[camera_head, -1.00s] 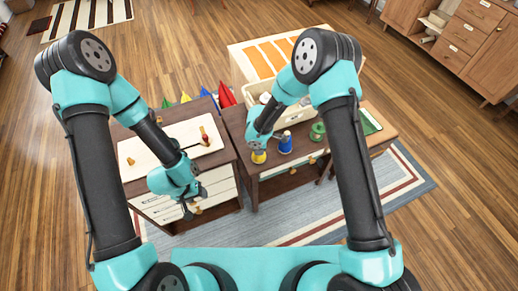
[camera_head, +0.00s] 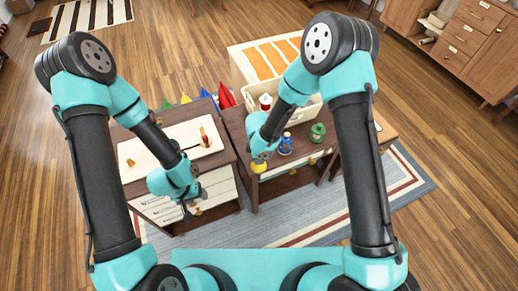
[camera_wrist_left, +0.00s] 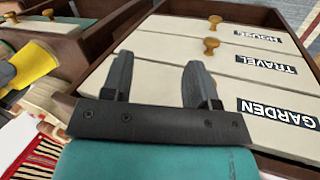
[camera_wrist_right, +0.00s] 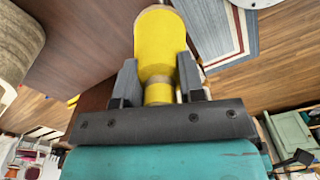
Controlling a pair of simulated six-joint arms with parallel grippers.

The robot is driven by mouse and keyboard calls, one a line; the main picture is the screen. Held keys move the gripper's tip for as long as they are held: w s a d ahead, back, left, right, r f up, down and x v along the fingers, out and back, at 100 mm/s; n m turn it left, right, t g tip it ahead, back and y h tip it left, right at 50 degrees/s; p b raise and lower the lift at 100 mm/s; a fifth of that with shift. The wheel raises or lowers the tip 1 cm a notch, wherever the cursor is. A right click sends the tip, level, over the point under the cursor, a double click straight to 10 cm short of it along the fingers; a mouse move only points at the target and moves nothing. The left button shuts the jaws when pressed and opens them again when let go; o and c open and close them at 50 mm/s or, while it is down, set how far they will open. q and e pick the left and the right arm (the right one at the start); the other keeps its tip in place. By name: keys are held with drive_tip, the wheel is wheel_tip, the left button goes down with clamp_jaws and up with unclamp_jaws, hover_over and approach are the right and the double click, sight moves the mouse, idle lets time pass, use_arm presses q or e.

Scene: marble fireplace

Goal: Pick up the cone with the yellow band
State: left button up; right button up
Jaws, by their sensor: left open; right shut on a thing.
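My right gripper (camera_wrist_right: 160,88) is shut on a yellow cone-like thing (camera_wrist_right: 157,45) with a pale band, between its fingers in the right wrist view. In the head view the yellow thing (camera_head: 258,167) shows only in part below my right wrist, at the near edge of the brown table; I cannot tell its height. It seems to show tilted in the left wrist view (camera_wrist_left: 32,65). My left gripper (camera_head: 190,211) is open and empty in front of the pale drawers, as the left wrist view (camera_wrist_left: 157,85) shows.
The brown table holds a blue item (camera_head: 285,146), a green one (camera_head: 317,133) and a pale bin (camera_head: 310,107) at its back. The left cabinet has drawers labelled GARDEN (camera_wrist_left: 277,112), TRAVEL and HOUSE, with wooden knobs. Coloured cones (camera_head: 226,95) stand behind it.

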drive_tip(key=s+r, duration=0.1)
drive_tip(key=s, duration=0.9)
idle(0.4)
